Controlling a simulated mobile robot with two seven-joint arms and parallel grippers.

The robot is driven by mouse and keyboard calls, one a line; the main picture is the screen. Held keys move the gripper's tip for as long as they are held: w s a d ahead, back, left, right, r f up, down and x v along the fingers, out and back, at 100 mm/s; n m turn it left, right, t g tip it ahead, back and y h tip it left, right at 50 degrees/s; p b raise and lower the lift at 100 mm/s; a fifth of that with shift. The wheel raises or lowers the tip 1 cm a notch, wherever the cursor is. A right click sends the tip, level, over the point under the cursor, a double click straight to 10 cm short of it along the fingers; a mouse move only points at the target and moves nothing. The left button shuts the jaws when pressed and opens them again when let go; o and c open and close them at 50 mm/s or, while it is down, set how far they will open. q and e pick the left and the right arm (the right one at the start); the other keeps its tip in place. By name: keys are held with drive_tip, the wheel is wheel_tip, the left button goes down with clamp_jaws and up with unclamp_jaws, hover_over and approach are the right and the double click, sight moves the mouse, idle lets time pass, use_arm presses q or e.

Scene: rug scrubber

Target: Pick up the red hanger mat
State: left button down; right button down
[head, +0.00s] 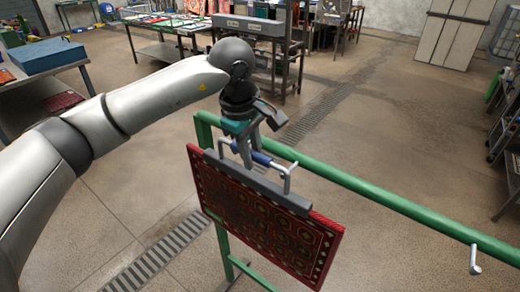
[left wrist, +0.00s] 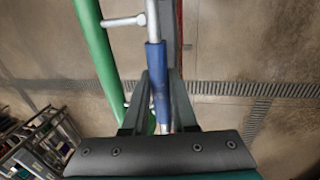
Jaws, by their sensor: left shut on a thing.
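The red hanger mat (head: 255,222) is a red patterned rug hanging from a grey clamp bar (head: 262,186) with a silver handle frame above it. My left gripper (head: 254,156) is shut on the blue grip of that handle. In the left wrist view the fingers (left wrist: 158,105) sit on either side of the blue grip (left wrist: 157,75). The mat hangs in front of the green rail (head: 385,207), slightly tilted in the picture. I cannot tell whether the handle still touches the rail's peg (left wrist: 122,21). My right gripper is not in view.
The green rail runs to the right, with a bare metal peg (head: 474,260) near its end. A work table with a blue box (head: 45,57) is at the left. Other tables and a grey cabinet (head: 455,33) stand at the back.

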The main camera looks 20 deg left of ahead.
use_arm(q)
drive_tip(key=s+a+b, duration=0.2)
drive_tip(key=s+a, duration=0.2)
drive_tip(key=s, duration=0.8)
drive_tip(key=shift+s+a+b, duration=0.3)
drive_tip(key=shift+b, duration=0.1)
idle(0.5)
